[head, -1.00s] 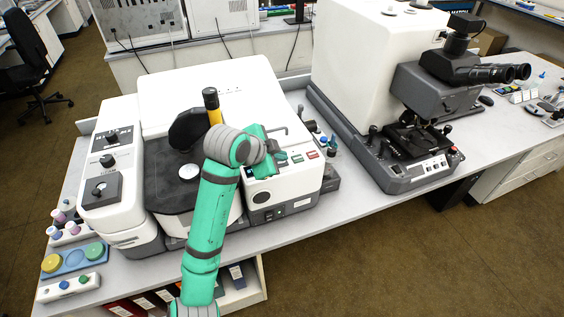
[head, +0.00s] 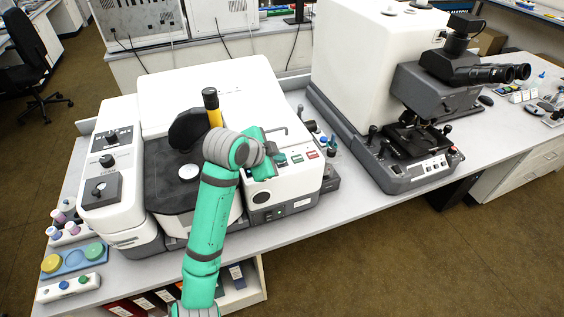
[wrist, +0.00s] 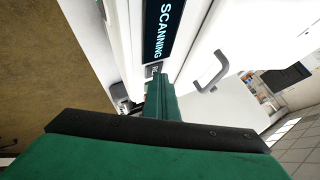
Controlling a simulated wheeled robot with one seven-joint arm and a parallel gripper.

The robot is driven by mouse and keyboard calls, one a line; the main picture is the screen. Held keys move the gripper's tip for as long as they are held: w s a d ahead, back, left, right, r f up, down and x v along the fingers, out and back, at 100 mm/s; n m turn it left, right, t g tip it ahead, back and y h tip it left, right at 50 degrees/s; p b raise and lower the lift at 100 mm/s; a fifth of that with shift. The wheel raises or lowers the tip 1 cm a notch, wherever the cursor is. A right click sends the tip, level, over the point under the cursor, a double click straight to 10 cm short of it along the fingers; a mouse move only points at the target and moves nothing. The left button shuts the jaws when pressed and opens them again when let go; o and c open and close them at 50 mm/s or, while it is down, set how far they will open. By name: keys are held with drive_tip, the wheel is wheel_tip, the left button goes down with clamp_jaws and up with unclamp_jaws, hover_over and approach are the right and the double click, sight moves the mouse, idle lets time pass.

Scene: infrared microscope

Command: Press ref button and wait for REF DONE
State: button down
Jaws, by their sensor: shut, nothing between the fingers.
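The white instrument (head: 225,95) stands on the bench, with a front control panel (head: 290,172) at its right. My gripper (head: 274,168) is at the left part of that panel; its fingers are largely hidden by the wrist in the head view. In the wrist view my gripper (wrist: 158,82) is shut and empty, its green fingertips at a small dark label (wrist: 153,71) on the white panel. The fingers cover the spot by the label, so the ref button and any contact are hidden. A dark display (wrist: 160,30) beside it reads "SCANNING".
A bent grey handle (wrist: 212,72) stands out from the panel near the fingers. A microscope (head: 420,130) stands further right on the bench. Small bottles (head: 325,140) stand between the two.

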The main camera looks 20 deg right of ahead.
sight(280, 165)
drive_tip(key=shift+d+r, duration=0.15)
drive_tip(key=shift+r, duration=0.65)
drive_tip(key=shift+w+r, duration=0.1)
drive_tip(key=shift+r, duration=1.35)
drive_tip(key=shift+d+r, duration=0.15)
drive_tip(key=shift+r, duration=0.5)
drive_tip(key=shift+a+r, duration=0.2)
drive_tip(key=shift+r, duration=0.2)
drive_tip(key=shift+d, duration=0.1)
